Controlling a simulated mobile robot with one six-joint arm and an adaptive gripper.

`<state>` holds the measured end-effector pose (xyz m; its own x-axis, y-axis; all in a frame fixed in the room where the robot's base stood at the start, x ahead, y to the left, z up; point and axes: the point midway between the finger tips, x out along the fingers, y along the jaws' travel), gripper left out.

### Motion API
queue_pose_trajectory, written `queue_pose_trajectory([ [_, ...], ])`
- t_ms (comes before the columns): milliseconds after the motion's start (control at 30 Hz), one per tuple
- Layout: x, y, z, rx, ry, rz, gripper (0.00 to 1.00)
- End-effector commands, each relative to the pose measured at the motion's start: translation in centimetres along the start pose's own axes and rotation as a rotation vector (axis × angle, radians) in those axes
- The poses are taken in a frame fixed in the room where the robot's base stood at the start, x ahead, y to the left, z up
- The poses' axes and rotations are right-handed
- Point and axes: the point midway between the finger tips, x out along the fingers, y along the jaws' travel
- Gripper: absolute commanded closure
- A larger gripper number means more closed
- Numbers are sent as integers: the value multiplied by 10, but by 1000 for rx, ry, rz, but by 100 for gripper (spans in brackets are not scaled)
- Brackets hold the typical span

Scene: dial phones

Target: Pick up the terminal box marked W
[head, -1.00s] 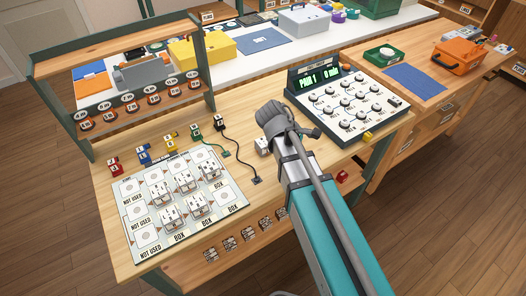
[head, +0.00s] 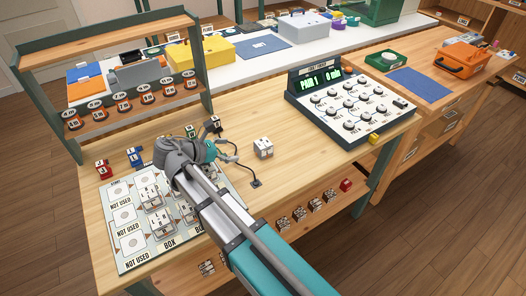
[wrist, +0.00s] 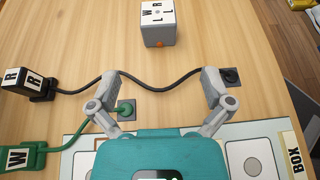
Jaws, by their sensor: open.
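A small light-grey terminal box (wrist: 158,30) with several letters on its top, a W seemingly among them, stands at the top of the wrist view. In the head view the box (head: 263,148) stands on the bench, right of my gripper (head: 212,151). In the wrist view my gripper (wrist: 160,103) is open, fingers wide apart, with nothing between them but bench top and cable; the box is beyond the fingertips. A green plug marked W (wrist: 20,157) lies at the left. Other white boxes (head: 152,196) sit on the printed board (head: 127,262), partly hidden by my arm.
A black plug marked R (wrist: 38,82) has a black cable crossing the bench in front of my fingers to a socket (wrist: 230,76). A green cable ends in another socket (wrist: 126,108). The control panel (head: 345,108) stands at the right; a shelf rack (head: 115,125) at the back left.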

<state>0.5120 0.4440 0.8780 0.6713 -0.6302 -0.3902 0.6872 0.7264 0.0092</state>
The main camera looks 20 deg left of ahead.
Motion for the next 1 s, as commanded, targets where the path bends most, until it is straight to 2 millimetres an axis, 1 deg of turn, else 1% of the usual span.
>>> queue_pose_trajectory([
  [200,-6,2,-2,-16,-10,9,0],
  [433,-6,2,-2,-15,-9,8,0],
  [567,-2,2,-3,-14,-9,8,0],
  [767,16,1,-4,-13,-8,8,0],
  [1000,51,1,-4,-13,-8,6,0],
])
